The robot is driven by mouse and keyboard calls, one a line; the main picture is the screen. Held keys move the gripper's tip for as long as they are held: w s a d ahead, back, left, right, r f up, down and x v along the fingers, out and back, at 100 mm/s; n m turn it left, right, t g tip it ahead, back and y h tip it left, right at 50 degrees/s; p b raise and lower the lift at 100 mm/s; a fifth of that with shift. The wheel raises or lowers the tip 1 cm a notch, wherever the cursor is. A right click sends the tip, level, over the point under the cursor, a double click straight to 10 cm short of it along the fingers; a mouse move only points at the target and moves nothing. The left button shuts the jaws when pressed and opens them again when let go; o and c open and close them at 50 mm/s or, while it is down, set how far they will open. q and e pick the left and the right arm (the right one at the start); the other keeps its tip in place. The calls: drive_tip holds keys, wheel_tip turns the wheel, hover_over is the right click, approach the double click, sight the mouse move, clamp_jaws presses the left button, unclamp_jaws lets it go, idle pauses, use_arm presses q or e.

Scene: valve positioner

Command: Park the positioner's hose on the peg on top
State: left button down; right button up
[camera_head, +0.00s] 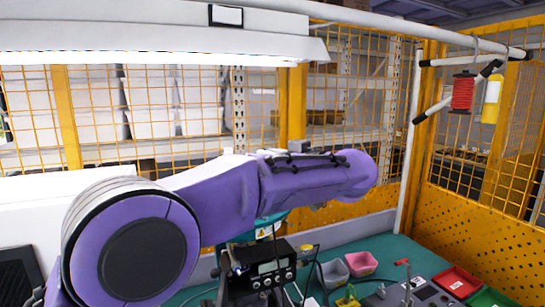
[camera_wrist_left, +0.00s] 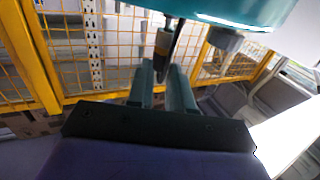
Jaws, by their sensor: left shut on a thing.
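My left arm crosses the middle of the head view and hides most of the teal positioner (camera_head: 268,228). Its gripper cannot be seen there. In the left wrist view my left gripper (camera_wrist_left: 163,80) has its two fingers closed around a dark, slim piece, which looks like the hose (camera_wrist_left: 173,42). A brass-coloured band shows beside the hose, above the fingertips. The teal body of the positioner (camera_wrist_left: 225,12) fills the top of that view, just above the fingers. The peg cannot be made out. My right gripper is in neither view.
A black instrument with a display (camera_head: 262,272) stands on the green bench (camera_head: 385,252). To its right are a grey bin (camera_head: 335,272), a pink bin (camera_head: 360,264) and a red tray (camera_head: 458,282). A yellow mesh fence (camera_head: 480,180) encloses the area. A red spool (camera_head: 462,92) hangs at right.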

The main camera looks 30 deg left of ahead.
use_arm(q)
drive_tip(key=shift+p, duration=0.45)
drive_tip(key=shift+f, duration=0.6)
drive_tip(key=c, duration=0.9)
unclamp_jaws()
drive_tip(key=shift+c, duration=0.2)
drive_tip(key=shift+d, duration=0.1)
drive_tip(key=b+v, duration=0.3)
drive_tip(key=v, duration=0.7)
drive_tip(key=shift+d, duration=0.2)
